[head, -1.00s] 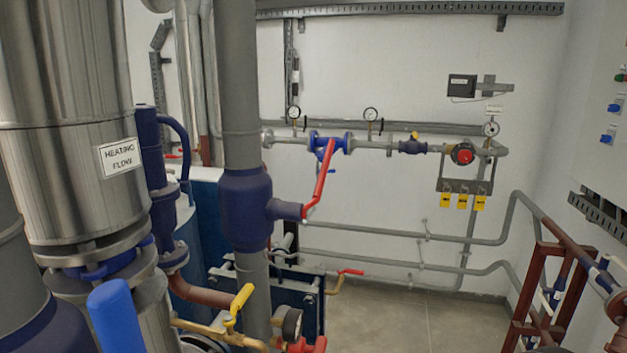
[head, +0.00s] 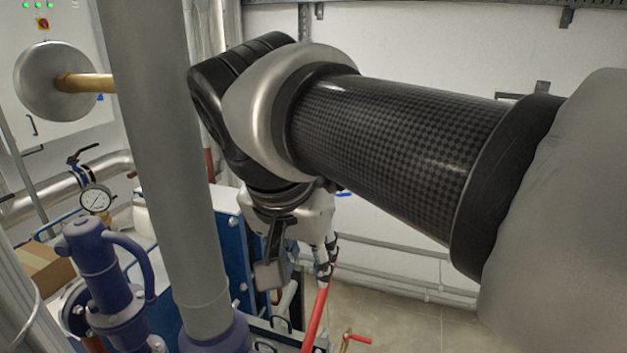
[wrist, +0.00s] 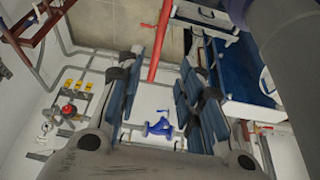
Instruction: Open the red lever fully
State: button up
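The red lever (head: 316,318) shows in the head view low in the middle, running down from my gripper's fingertips. In the wrist view the red lever (wrist: 161,38) comes in from the top edge, its free end between the two sides of my gripper (wrist: 165,60). The fingers are spread, with clear gaps beside the lever. In the head view my gripper (head: 326,262) points down at the lever's upper end; I cannot tell whether it touches. The lever's valve joint is out of view.
A thick grey vertical pipe (head: 160,150) stands left of my arm. A blue plate exchanger (head: 232,250) is behind it. A smaller red handle (head: 355,339) sits low at right. A pressure gauge (head: 96,199) is at left. Bare floor (head: 400,325) shows at lower right.

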aim_at(320, 298)
jog(key=x, duration=1.7)
jog(key=shift+r, duration=0.1)
grip_shut()
